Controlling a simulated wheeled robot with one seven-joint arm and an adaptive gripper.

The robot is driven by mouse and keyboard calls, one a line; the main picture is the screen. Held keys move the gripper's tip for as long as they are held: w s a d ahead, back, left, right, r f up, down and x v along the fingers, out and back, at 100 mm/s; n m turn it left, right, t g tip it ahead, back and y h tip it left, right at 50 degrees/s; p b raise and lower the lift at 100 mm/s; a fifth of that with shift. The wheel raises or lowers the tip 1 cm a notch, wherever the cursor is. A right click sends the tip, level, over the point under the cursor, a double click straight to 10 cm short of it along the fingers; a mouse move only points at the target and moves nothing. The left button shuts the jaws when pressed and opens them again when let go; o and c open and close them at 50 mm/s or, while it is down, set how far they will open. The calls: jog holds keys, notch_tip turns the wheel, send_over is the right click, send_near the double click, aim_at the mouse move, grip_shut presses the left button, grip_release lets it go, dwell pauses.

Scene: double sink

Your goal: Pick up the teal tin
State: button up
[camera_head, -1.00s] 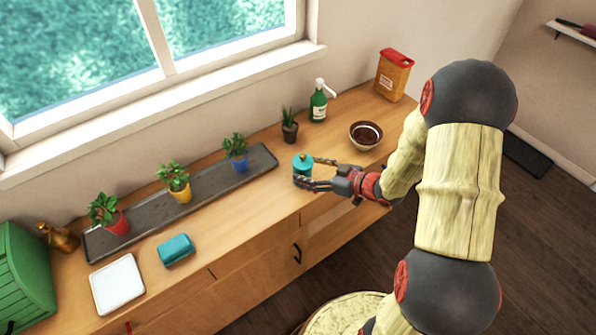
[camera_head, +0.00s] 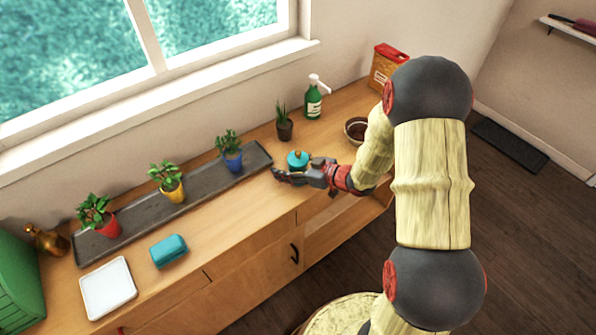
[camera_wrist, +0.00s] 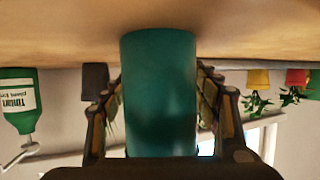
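In the wrist view, which is upside down, the tin (camera_wrist: 159,95) fills the middle. The gripper's fingers (camera_wrist: 160,100) lie against its left and right sides with almost no gap. The tin's lower part is hidden by the near finger in the head view. I see no clear lift off the counter.
A potted succulent (camera_head: 284,130), a green pump bottle (camera_head: 313,103) and a brown bowl (camera_head: 356,138) stand behind and right. A dark tray (camera_head: 130,221) with potted plants lies left. A teal box (camera_head: 168,251) and white dish (camera_head: 108,288) are nearer the left front.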

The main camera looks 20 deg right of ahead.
jog(key=c, duration=1.2)
jog(key=shift+r, duration=0.1)
jog(key=shift+c, duration=0.2)
